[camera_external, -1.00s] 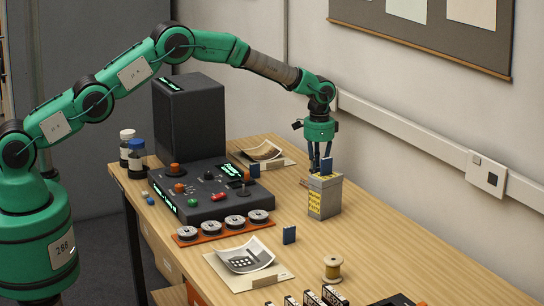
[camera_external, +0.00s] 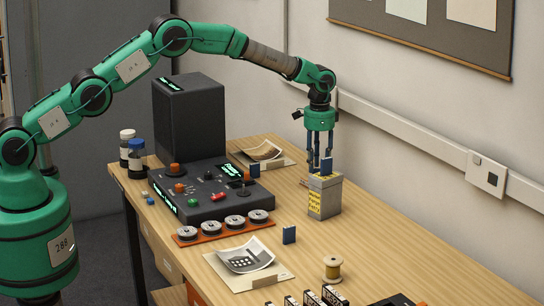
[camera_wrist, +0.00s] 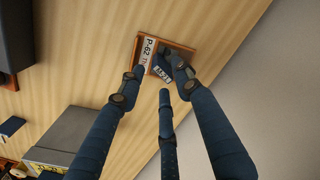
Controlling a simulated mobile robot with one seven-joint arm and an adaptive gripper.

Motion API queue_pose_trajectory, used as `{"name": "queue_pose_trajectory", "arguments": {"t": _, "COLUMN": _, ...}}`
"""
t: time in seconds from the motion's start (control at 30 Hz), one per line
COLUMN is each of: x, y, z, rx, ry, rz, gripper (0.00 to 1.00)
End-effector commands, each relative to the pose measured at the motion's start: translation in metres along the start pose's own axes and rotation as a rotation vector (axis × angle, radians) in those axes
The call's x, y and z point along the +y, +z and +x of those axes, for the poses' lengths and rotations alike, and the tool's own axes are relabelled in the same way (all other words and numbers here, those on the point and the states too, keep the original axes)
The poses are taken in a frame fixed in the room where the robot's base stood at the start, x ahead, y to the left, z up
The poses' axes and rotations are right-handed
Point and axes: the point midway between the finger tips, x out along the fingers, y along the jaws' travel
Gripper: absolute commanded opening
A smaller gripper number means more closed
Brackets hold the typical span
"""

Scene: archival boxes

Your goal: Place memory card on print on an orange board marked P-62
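An orange-brown board marked P-62 (camera_wrist: 184,44) lies on the wooden table in the wrist view. A dark blue card (camera_wrist: 164,61), which looks like the memory card, is on it, partly covered by my fingers. I cannot make out the print apart from it. In the external view the card (camera_external: 326,165) shows upright above the top edge of a grey box, which hides its lower end and the board. My gripper (camera_external: 320,166) is open, its fingers spread around and just above the card. In the wrist view my gripper (camera_wrist: 160,80) is over the board.
The grey box (camera_external: 325,202) stands close in front. Two prints (camera_external: 246,258) (camera_external: 262,151) lie on the table, with small blue upright pieces (camera_external: 289,234) (camera_external: 255,170) near them. A control console (camera_external: 207,196), reels (camera_external: 235,222) and a thread spool (camera_external: 332,269) also stand there.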

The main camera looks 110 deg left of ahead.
Motion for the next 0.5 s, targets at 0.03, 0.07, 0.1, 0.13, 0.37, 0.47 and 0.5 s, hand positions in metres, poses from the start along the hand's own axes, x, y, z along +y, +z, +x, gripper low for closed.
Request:
{"name": "queue_pose_trajectory", "arguments": {"t": 0.03, "x": 0.0, "y": 0.0, "z": -0.01, "rx": 0.001, "ry": 0.0, "rz": 0.0, "gripper": 0.34}}
{"name": "queue_pose_trajectory", "arguments": {"t": 0.07, "x": 0.0, "y": 0.0, "z": -0.015, "rx": 0.001, "ry": 0.0, "rz": 0.0, "gripper": 0.34}}
{"name": "queue_pose_trajectory", "arguments": {"t": 0.1, "x": 0.0, "y": 0.0, "z": -0.023, "rx": 0.002, "ry": -0.001, "rz": 0.0, "gripper": 0.34}}
{"name": "queue_pose_trajectory", "arguments": {"t": 0.13, "x": 0.0, "y": -0.001, "z": -0.028, "rx": 0.002, "ry": -0.001, "rz": 0.0, "gripper": 0.34}}
{"name": "queue_pose_trajectory", "arguments": {"t": 0.37, "x": 0.0, "y": 0.0, "z": -0.063, "rx": 0.0, "ry": 0.0, "rz": 0.0, "gripper": 0.34}}
{"name": "queue_pose_trajectory", "arguments": {"t": 0.47, "x": 0.0, "y": 0.0, "z": -0.073, "rx": 0.0, "ry": 0.0, "rz": 0.0, "gripper": 0.34}}
{"name": "queue_pose_trajectory", "arguments": {"t": 0.5, "x": 0.0, "y": 0.0, "z": -0.077, "rx": 0.001, "ry": 0.0, "rz": 0.0, "gripper": 0.34}}
